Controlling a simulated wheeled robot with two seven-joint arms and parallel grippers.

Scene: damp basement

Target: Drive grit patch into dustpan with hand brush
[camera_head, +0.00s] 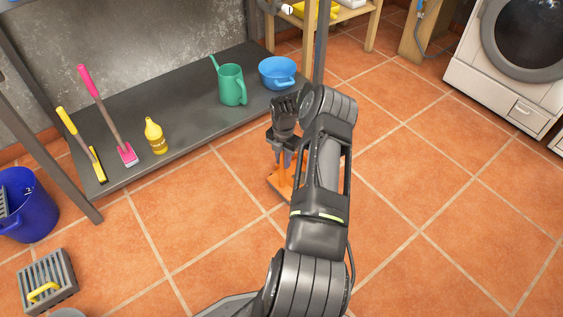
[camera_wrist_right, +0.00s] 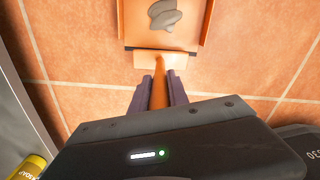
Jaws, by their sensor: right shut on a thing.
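My right gripper (camera_head: 287,158) reaches down near the floor in front of the shelf, its fingers shut on the orange handle of the hand brush (camera_wrist_right: 159,92). In the wrist view the gripper (camera_wrist_right: 160,88) points at the orange dustpan (camera_wrist_right: 192,36), and the brush's pale head lies across the pan's near edge. The grit patch (camera_wrist_right: 164,14) is a grey blotch within the pan's outline, beyond the brush head. In the head view my arm and gripper hide most of the brush and pan, and the grit does not show. My left gripper is not in view.
The low dark shelf (camera_head: 190,110) holds a green watering can (camera_head: 231,85), a blue basin (camera_head: 277,73), a yellow bottle (camera_head: 155,136) and long-handled tools. A blue bucket (camera_head: 28,205) and grey caddy (camera_head: 48,280) stand left. Floor on the right is clear up to the washing machine (camera_head: 510,60).

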